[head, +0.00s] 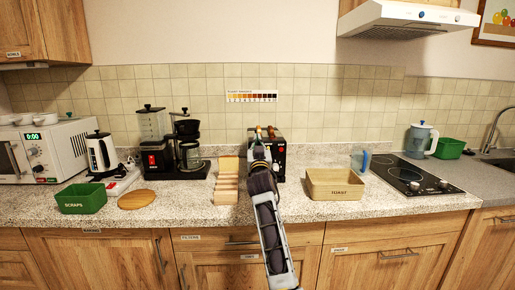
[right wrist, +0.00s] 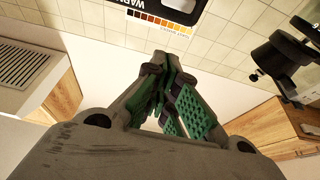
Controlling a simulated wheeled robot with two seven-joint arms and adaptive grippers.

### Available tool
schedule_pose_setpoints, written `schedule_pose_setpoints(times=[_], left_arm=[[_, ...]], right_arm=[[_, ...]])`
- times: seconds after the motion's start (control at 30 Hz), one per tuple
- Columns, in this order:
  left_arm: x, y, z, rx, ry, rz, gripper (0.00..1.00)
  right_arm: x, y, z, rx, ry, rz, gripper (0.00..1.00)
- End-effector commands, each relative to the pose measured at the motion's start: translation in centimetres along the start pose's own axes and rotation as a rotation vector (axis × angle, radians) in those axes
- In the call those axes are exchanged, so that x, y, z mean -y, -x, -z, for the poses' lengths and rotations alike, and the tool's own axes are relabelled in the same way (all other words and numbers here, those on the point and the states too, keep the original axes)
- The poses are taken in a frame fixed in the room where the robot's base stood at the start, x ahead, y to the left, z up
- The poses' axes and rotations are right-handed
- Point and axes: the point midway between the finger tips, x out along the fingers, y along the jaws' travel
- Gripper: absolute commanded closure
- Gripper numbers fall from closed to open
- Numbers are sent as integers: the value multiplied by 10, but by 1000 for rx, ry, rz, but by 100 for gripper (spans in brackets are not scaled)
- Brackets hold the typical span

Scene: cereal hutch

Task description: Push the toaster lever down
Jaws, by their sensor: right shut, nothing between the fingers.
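The black toaster (head: 281,160) stands on the counter against the tiled wall, with two brown slices showing at its top. My right gripper (head: 258,146) is in front of its left part in the head view and covers much of its front. The lever cannot be made out. In the right wrist view, the green-padded fingers of my right gripper (right wrist: 168,92) are closed together and empty. A black edge with white lettering at the top of that view appears to be part of the toaster (right wrist: 140,8). Whether the gripper touches it cannot be told. My left gripper is out of view.
A wooden rack (head: 226,182) holding bread slices is just left of my right arm. A wooden TOAST box (head: 335,186) is on the right. A coffee maker (head: 188,145) stands left of the toaster. Counter between rack and round board is clear.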

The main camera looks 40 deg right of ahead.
Motion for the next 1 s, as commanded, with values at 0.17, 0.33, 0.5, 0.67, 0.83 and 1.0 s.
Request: schedule_pose_setpoints(times=[0.17, 0.33, 0.5, 0.67, 0.83, 1.0], left_arm=[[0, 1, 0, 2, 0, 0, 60], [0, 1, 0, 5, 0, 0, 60], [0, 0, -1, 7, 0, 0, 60], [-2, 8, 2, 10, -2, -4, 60], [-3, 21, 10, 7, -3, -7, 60], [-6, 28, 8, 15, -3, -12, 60]], right_arm=[[0, -18, 1, -1, -1, -1, 100], [0, -30, 1, -1, 0, 0, 100], [0, -39, -3, 1, 0, 0, 100], [0, -33, -17, 2, 0, 0, 100], [0, -29, -29, 1, -1, 0, 100], [0, -26, -36, 1, 0, 0, 100]])
